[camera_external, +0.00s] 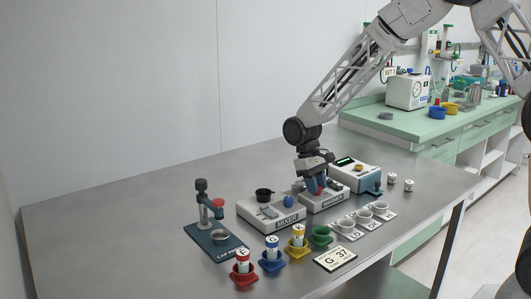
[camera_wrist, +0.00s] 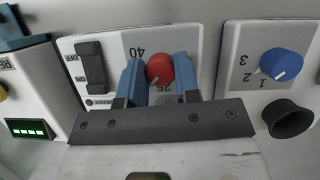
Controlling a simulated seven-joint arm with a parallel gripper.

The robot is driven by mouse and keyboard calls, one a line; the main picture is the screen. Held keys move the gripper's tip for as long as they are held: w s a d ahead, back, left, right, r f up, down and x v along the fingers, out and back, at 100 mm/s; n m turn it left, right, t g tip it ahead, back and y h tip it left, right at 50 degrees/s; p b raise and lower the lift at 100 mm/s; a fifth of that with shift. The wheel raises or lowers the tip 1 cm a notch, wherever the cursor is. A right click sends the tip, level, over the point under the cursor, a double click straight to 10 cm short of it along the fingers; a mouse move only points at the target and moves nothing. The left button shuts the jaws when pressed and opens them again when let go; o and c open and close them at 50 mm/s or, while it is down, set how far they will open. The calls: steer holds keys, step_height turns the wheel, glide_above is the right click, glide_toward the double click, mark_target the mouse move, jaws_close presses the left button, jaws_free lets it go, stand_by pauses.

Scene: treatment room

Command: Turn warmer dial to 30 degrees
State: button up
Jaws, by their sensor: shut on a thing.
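The warmer (camera_external: 322,206) is a light grey box in the middle of the row on the table; it also fills the centre of the wrist view (camera_wrist: 205,45). Its red dial (camera_wrist: 160,66) sits between the blue fingers of my gripper (camera_wrist: 159,75), which is shut on it. A pale pointer mark shows on the dial's lower left. An upside-down "40" is printed above the dial and a partly hidden number below it; the rest of the scale is covered by my fingers. In the external view my gripper (camera_external: 317,186) points down onto the warmer.
The warmer's black OFF/ON rocker switch (camera_wrist: 91,66) is left of the dial. The mixer (camera_external: 270,216) with a blue knob (camera_wrist: 281,64) stands close beside it. A device with a green display (camera_external: 345,161) is on the other side.

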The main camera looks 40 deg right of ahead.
steer(key=o, duration=0.9)
steer(key=shift+v, duration=3.9)
